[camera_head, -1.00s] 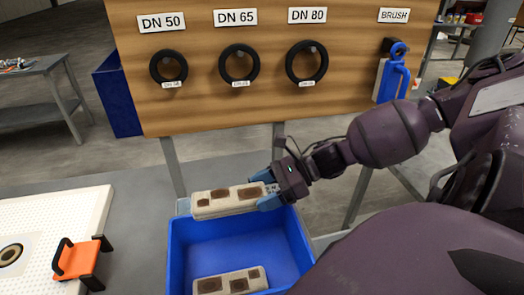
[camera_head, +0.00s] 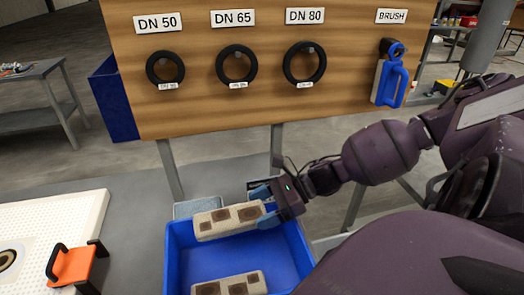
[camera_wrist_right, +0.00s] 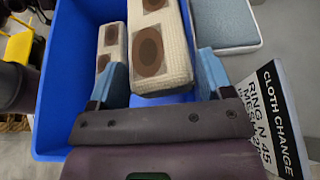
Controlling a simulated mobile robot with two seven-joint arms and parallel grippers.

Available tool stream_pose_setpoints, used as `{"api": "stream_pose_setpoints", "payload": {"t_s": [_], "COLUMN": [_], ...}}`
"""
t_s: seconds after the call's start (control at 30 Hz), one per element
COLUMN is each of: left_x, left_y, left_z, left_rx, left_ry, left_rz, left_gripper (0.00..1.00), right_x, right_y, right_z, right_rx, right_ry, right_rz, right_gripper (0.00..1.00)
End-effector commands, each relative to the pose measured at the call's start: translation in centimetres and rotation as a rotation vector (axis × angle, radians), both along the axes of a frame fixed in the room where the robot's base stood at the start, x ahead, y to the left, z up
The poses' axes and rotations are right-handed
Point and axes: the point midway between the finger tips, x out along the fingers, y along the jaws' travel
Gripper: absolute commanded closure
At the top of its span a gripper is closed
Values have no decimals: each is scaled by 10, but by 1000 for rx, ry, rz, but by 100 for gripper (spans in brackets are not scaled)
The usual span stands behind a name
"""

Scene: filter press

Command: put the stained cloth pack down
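A beige stained cloth pack (camera_head: 228,220) with brown patches is between the blue fingers of my right gripper (camera_head: 266,206), which is shut on its right end. The pack hangs over the back part of the blue bin (camera_head: 175,258), around rim height. In the right wrist view the pack (camera_wrist_right: 162,75) fills the space between the two fingers (camera_wrist_right: 163,82). A second stained pack (camera_head: 229,286) lies lower in the bin, toward the front; it shows partly in the wrist view (camera_wrist_right: 109,45). My left gripper is not in view.
A pale blue-grey pad or tray (camera_wrist_right: 222,22) lies behind the bin. A "cloth change" sign (camera_wrist_right: 272,115) is close to the right finger. A board (camera_head: 260,100) with rings and a brush stands behind.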

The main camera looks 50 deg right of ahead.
Motion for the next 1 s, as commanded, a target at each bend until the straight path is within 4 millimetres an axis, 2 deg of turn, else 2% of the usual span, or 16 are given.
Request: {"api": "stream_pose_setpoints", "payload": {"t_s": [0.03,0.1,0.5,1.0], "left_x": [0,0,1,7], "left_y": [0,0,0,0], "left_z": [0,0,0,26], "left_rx": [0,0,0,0], "left_ry": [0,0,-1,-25], "left_rz": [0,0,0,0], "left_gripper": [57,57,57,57], "right_x": [0,0,1,-27], "right_y": [0,0,0,-45], "right_z": [0,0,7,28], "right_rx": [0,0,-1,-2], "right_ry": [-1,-1,-2,0], "right_rz": [0,0,0,-2], "right_gripper": [19,9,9,9]}}
